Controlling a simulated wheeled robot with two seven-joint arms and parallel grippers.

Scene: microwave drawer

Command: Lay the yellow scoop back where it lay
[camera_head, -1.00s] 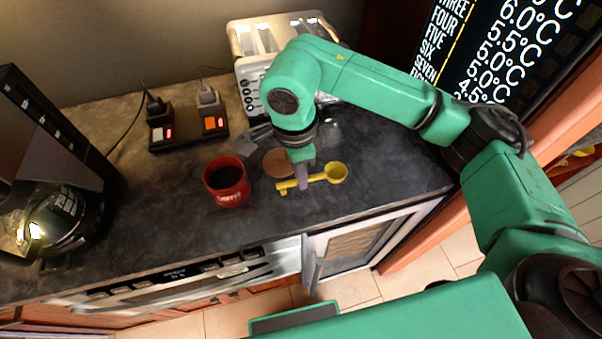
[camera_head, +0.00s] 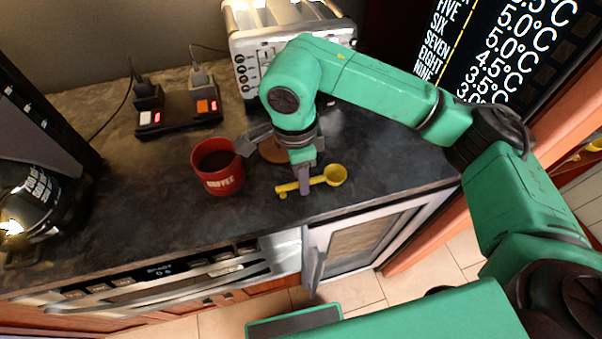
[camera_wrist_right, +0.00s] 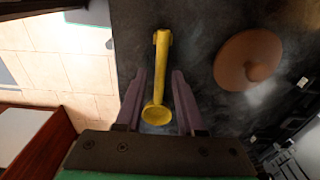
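The yellow scoop (camera_head: 318,181) lies on the dark countertop near its front edge. In the head view its round bowl is at the right and its handle points left. My right gripper (camera_head: 304,184) points down over the scoop's handle. In the right wrist view the scoop (camera_wrist_right: 160,72) lies between the two purple-grey fingers (camera_wrist_right: 159,85), with dark gaps on both sides, so the gripper is open and not clamped on it. The bowl is at the near end. My left gripper is not in view.
A red coffee mug (camera_head: 222,183) stands left of the scoop. A brown round lid-like thing (camera_wrist_right: 250,60) lies beside the scoop, partly hidden in the head view. A toaster (camera_head: 245,55) and a black charging dock (camera_head: 178,112) stand behind. The counter (camera_head: 400,165) is clear at right.

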